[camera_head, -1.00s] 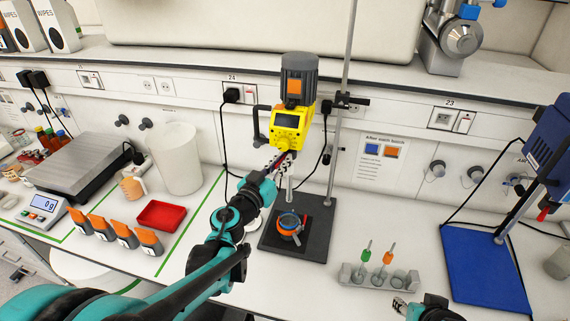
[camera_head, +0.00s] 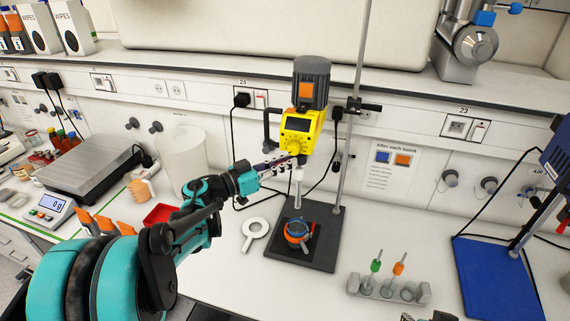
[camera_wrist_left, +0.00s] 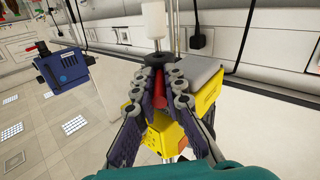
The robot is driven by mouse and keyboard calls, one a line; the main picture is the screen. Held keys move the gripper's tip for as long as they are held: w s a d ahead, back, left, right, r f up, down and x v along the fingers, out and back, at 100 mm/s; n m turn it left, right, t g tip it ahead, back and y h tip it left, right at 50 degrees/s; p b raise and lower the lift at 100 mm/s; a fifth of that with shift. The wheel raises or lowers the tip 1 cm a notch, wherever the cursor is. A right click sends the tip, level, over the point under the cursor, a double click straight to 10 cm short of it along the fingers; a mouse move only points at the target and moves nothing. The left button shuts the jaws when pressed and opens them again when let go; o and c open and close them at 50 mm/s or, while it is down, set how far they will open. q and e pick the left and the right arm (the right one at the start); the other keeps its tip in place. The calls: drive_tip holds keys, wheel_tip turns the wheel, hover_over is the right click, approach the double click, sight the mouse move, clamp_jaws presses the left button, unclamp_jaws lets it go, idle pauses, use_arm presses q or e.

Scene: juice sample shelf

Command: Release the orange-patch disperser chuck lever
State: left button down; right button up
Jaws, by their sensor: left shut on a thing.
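The disperser (camera_head: 299,125) has a yellow body and a grey motor with an orange patch (camera_head: 306,90), on a stand at the back of the bench. My left gripper (camera_head: 285,163) reaches from the left to just below the yellow body. In the left wrist view, its fingers (camera_wrist_left: 160,92) are closed around the red chuck lever (camera_wrist_left: 158,88), beside the dark chuck (camera_wrist_left: 158,60) with a white shaft (camera_wrist_left: 154,20). The fingers hide part of the lever. Only a sliver of my right gripper (camera_head: 432,316) shows at the bottom edge; its jaws are not clear.
An orange-and-blue ringed vessel (camera_head: 298,232) stands on the black base plate (camera_head: 315,255) under the shaft. A white ring-shaped piece (camera_head: 255,230) lies left of it. A grey rack (camera_head: 418,293) with green and orange tools is at right. The blue stand (camera_head: 490,285) is farther right.

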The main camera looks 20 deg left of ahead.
use_arm(q)
drive_tip(key=c, duration=1.8)
unclamp_jaws()
drive_tip(key=shift+w, duration=0.1)
drive_tip(key=shift+o, duration=1)
drive_tip(key=shift+w+d, duration=0.1)
drive_tip(key=shift+w+d+f, duration=0.1)
drive_tip(key=shift+s+a, duration=0.3)
drive_tip(key=shift+s, duration=0.05)
drive_tip(key=v, duration=1.1)
